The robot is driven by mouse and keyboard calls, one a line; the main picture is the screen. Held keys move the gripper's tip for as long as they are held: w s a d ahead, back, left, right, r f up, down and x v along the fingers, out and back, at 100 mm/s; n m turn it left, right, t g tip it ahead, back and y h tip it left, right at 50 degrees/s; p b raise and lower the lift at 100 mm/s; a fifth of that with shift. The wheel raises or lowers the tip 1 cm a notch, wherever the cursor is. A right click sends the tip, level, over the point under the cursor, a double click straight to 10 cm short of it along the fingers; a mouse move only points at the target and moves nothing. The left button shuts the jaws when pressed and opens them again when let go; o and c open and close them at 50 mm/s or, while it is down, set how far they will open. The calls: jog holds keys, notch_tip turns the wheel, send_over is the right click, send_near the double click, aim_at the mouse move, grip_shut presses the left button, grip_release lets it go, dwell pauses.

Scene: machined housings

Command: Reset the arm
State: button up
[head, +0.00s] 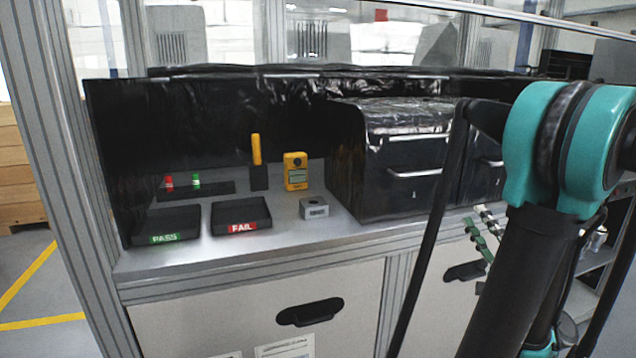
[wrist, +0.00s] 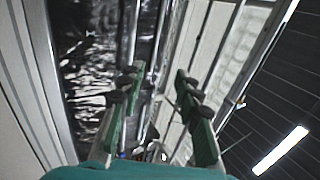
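My arm, teal and black, stands in the right part of the head view. My gripper (head: 481,232) shows there partly behind the arm, in front of the cabinet side of the bench. In the wrist view my gripper (wrist: 158,76) has its two green fingers with dark pads spread apart, and nothing is held between them. The wrist camera looks past the fingers at black glossy sheeting, metal rails and a dark ceiling with a bright lamp.
The bench (head: 350,236) holds a PASS tray (head: 168,222), a FAIL tray (head: 241,214), a grey machined housing (head: 314,208), a yellow meter (head: 296,170), a yellow-handled tool (head: 257,150) and a red-and-green-marked rack (head: 197,188). A black drawer cabinet (head: 390,150) stands right of them. Both trays look empty.

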jog(key=w+a+f+n+g+y, duration=0.1)
jog(key=w+a+f+n+g, duration=0.15)
jog(key=a+f+g, duration=0.55)
jog(key=w+a+f+n+g+y, duration=0.15)
jog(key=a+f+n+g, duration=0.3)
jog(key=a+f, duration=0.65)
jog(key=s+d+f+n+g+h, duration=0.1)
jog(key=s+f+n+g+h, duration=0.5)
jog(key=f+h, duration=0.4)
jog(key=s+n, duration=0.1)
jog(key=s, duration=0.1)
jog(key=shift+s, duration=0.4)
jog(key=shift+d, duration=0.15)
